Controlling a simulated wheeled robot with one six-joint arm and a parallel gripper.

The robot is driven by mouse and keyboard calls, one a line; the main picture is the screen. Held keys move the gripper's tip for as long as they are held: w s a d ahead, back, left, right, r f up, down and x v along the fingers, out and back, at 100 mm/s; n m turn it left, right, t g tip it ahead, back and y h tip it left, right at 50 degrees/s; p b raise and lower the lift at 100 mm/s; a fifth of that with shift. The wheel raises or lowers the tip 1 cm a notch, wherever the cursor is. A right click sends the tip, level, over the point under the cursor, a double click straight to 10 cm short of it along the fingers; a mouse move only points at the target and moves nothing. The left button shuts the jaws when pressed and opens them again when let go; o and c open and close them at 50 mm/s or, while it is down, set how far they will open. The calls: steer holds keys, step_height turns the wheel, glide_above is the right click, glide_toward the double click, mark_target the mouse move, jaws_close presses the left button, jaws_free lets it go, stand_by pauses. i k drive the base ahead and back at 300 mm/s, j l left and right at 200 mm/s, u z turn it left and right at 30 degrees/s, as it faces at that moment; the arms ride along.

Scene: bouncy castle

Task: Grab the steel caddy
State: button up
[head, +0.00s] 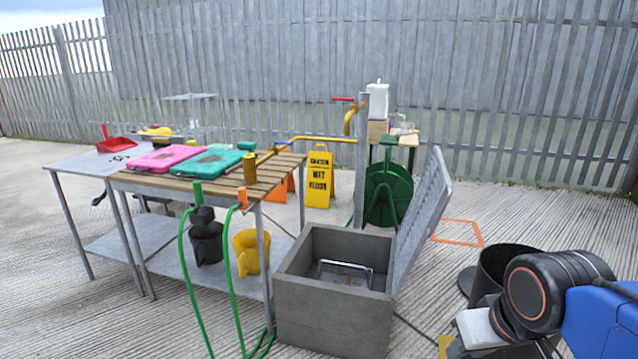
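A shiny steel frame with a raised rim or handle (346,266), which looks like the steel caddy, sits down inside an open grey concrete box (331,322). The box walls hide its lower part, and I cannot tell what lies in it. A grey slatted metal lid (424,206) stands tilted up at the right side of the box. My arm shows at the lower right, to the right of the box and apart from it. My gripper's fingers do not show.
A slatted wooden table (222,182) with pink (166,158) and teal (208,163) slabs stands left of the box. Green hoses (232,285) hang beside it. A black bin (494,268) stands near my arm. A yellow wet-floor sign (319,180) and green hose reel (385,193) stand behind.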

mark_target(320, 275)
steer(key=i+j+z, duration=0.1)
steer(key=i+j, duration=0.2)
steer(key=i, duration=0.15)
steer(key=i+j, duration=0.35)
steer(key=i+l, duration=0.15)
steer(key=i, duration=0.2)
steer(key=i+l, duration=0.1)
steer(key=i, duration=0.25)
